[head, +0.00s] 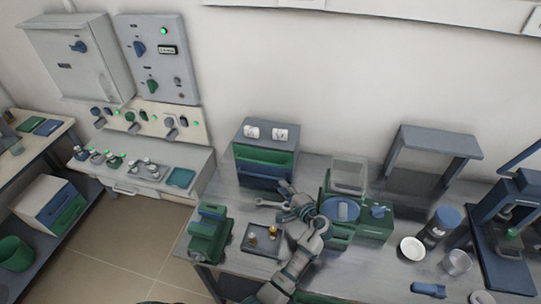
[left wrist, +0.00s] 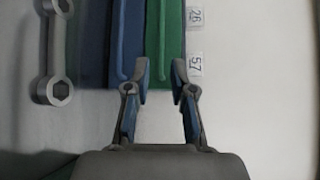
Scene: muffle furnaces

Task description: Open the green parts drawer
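The small blue-grey drawer cabinet (head: 266,136) stands on the bench against the wall. Its green drawer (head: 262,156) is above a blue drawer (head: 262,170). In the left wrist view, the green drawer (left wrist: 165,35) is beside the blue drawer (left wrist: 124,40), each with a long handle edge. My left gripper (head: 287,190) is in front of the cabinet. In the left wrist view, its spread fingers (left wrist: 161,78) are on either side of the green drawer's lower end, with nothing clearly held between them. Contact with the handle cannot be told. My right gripper is not in view.
A wrench (head: 270,203) lies left of my left gripper; it also shows in the left wrist view (left wrist: 55,60). A tray with small parts (head: 253,249), a green vise (head: 208,233) and a green balance (head: 372,218) stand nearby. Two white labelled items (head: 264,132) are on the cabinet top.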

